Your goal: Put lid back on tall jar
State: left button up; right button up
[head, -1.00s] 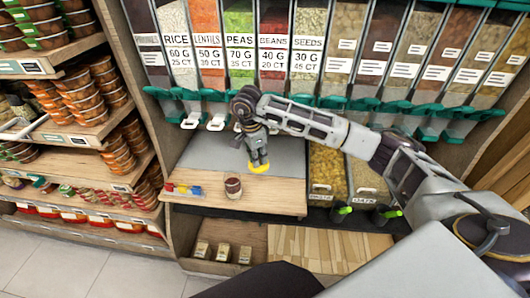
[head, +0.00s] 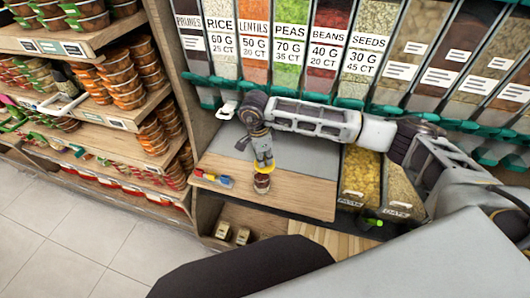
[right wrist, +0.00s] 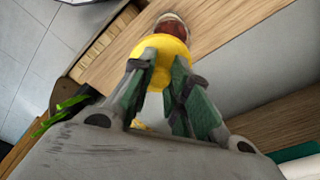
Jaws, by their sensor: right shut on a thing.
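My right gripper (head: 264,163) is shut on a yellow lid (head: 267,170), which shows large between the fingers in the right wrist view (right wrist: 172,48). The tall jar (head: 262,183), with dark red contents, stands on the wooden counter near its front edge. In the head view the lid is right above the jar and overlaps its top. In the right wrist view the jar (right wrist: 171,24) shows beyond the lid, partly covered by it. I cannot tell whether lid and jar touch. My left gripper is not in view.
Small red, yellow and blue blocks (head: 214,179) lie on the counter (head: 305,194) left of the jar. Labelled dispensers (head: 291,40) line the back. Bins of dry goods (head: 360,170) are on the right. Shelves of stacked tubs (head: 135,95) stand at the left.

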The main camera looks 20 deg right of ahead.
jog(key=shift+w+a+f+m, duration=0.15)
jog(key=shift+w+m, duration=0.15)
jog(key=shift+w, duration=0.25)
jog(key=shift+w+a, duration=0.1)
jog(key=shift+w, duration=0.05)
jog(key=shift+a+m, duration=0.15)
jog(key=shift+m, duration=0.55)
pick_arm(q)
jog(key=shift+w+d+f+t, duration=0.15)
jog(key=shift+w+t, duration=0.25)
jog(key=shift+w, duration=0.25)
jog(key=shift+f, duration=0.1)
pick_arm(e)
jog(key=shift+f, duration=0.25)
